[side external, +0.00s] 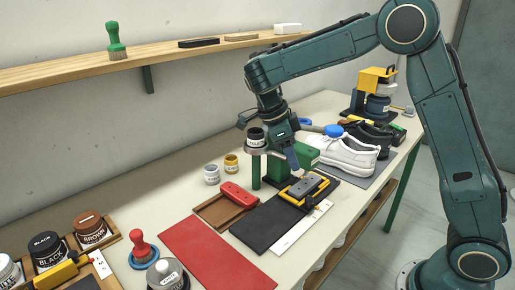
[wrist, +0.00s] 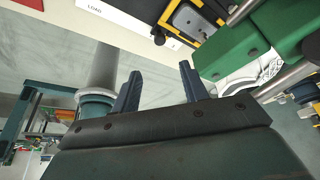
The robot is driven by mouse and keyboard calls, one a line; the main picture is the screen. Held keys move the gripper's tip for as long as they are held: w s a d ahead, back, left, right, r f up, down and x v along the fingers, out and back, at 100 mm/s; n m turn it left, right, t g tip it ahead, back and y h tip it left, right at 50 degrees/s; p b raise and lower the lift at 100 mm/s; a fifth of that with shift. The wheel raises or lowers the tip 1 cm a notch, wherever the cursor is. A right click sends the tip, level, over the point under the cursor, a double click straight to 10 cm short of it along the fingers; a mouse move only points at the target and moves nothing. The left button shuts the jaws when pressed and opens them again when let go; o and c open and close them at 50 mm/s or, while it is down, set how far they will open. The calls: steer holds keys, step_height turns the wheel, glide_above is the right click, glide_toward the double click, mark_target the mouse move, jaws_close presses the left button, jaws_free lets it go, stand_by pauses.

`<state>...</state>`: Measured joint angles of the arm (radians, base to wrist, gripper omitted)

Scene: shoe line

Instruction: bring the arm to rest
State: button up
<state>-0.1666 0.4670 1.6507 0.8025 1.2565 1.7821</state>
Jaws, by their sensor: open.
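My gripper (side external: 292,160) points down over the workbench, close to a green block-like fixture and a yellow-framed holder (side external: 291,199) with a grey piece in it. In the wrist view my gripper (wrist: 158,84) shows two dark blue fingers spread apart with nothing between them. The yellow-framed holder (wrist: 208,35) appears beyond the fingers at the upper right of that view. The exact gap between my gripper and the fixture is hard to tell.
White shoes (side external: 345,157) stand on a grey mat right of the fixture. A yellow machine (side external: 377,78) is behind them. A red mat (side external: 216,252), a red-handled tool (side external: 238,195) and several jars lie to the left. A wooden shelf (side external: 150,57) runs along the wall.

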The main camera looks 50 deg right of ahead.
steer(key=s+d+r+n+t+y, duration=0.15)
steer(key=s+r+n+t, duration=0.25)
steer(key=s+r+n, duration=0.65)
steer(key=s+a+f+n+t+y, duration=0.1)
steer(key=s+a+n+t, duration=0.1)
steer(key=s+n, duration=0.4)
steer(key=s+a+f+n+t, duration=0.1)
steer(key=s+n+t, duration=0.1)
steer(key=s+n, duration=0.4)
steer(key=n, duration=0.4)
steer(key=shift+a+t+y, duration=0.35)
steer(key=shift+t, duration=0.05)
